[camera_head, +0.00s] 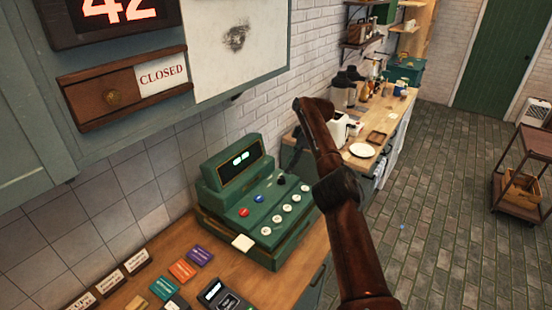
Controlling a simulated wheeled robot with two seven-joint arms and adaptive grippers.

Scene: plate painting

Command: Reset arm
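My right arm (338,195), dark reddish brown with black joints, rises from the bottom right and ends in the picture at a bend near the middle. My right gripper cannot be made out clearly around the far end of this arm, and its fingers cannot be told open or shut. I see nothing plainly held. My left arm and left gripper are not in the picture.
A green cash register (255,200) stands on the wooden counter (272,285), left of my arm. Small coloured boxes (182,269) and a card terminal (219,298) lie before it. A white plate (362,150) lies on the back worktop. A trolley (525,175) stands right; the tiled floor between is clear.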

